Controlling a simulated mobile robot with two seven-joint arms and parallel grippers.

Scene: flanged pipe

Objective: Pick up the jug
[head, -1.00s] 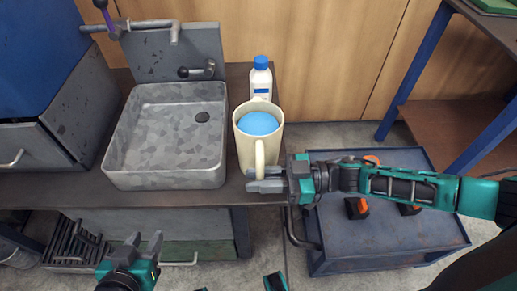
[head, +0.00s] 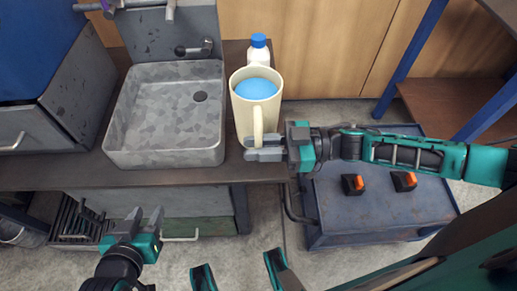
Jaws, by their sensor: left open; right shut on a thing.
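The jug (head: 245,110) is cream-coloured, with blue liquid inside and a handle facing me. It stands upright at the right end of the counter, beside the sink. My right gripper (head: 262,148) comes in from the right and is shut on the jug's handle, low down. I cannot tell whether the jug's base touches the counter. My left gripper (head: 141,222) is open and empty, in front of and below the counter, away from the jug.
A grey sink (head: 165,155) with a tap is left of the jug. A white bottle with a blue cap (head: 259,49) stands behind the jug. A blue cart (head: 380,205) with orange-and-black items is at the right, under my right arm. The counter (head: 60,175) has bare room at left.

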